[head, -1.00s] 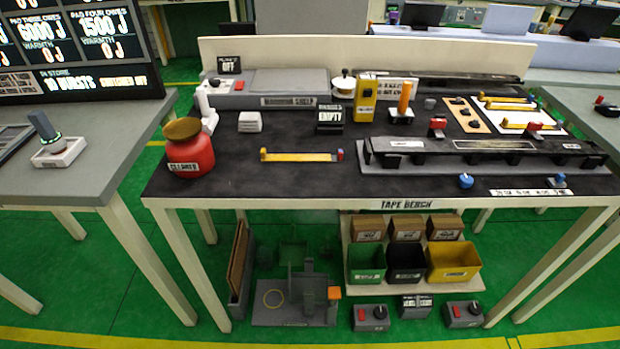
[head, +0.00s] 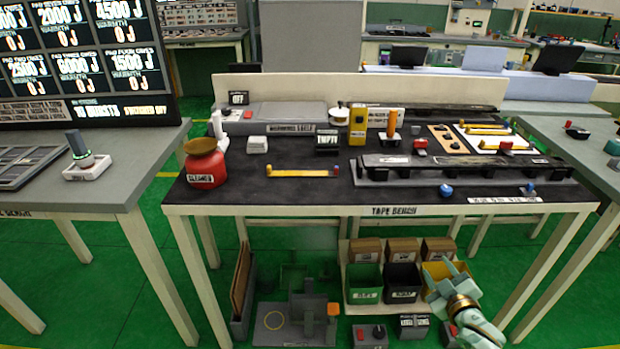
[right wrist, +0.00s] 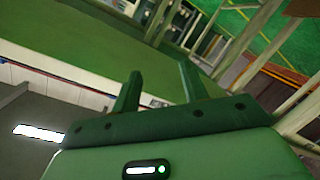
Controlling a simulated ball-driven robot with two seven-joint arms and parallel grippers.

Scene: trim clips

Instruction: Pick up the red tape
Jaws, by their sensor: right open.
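I cannot single out a red tape for sure. On the tape bench (head: 225,198), a yellow strip (head: 300,173) lies near the middle, with a small reddish piece (head: 336,170) at its right end. Other small red pieces stand farther right, one on a dark block (head: 420,144) and one by the yellow strips (head: 505,147). My right gripper (head: 446,266) is low in front of the bench, below its top and in front of the yellow bin. Its fingers are apart and empty, also in the right wrist view (right wrist: 158,85). My left gripper is out of view.
A red cleaner jar (head: 206,168) stands at the bench's left front. A long dark rail (head: 470,170) lies along the right front. Green, black and yellow bins (head: 366,290) sit on the shelf below.

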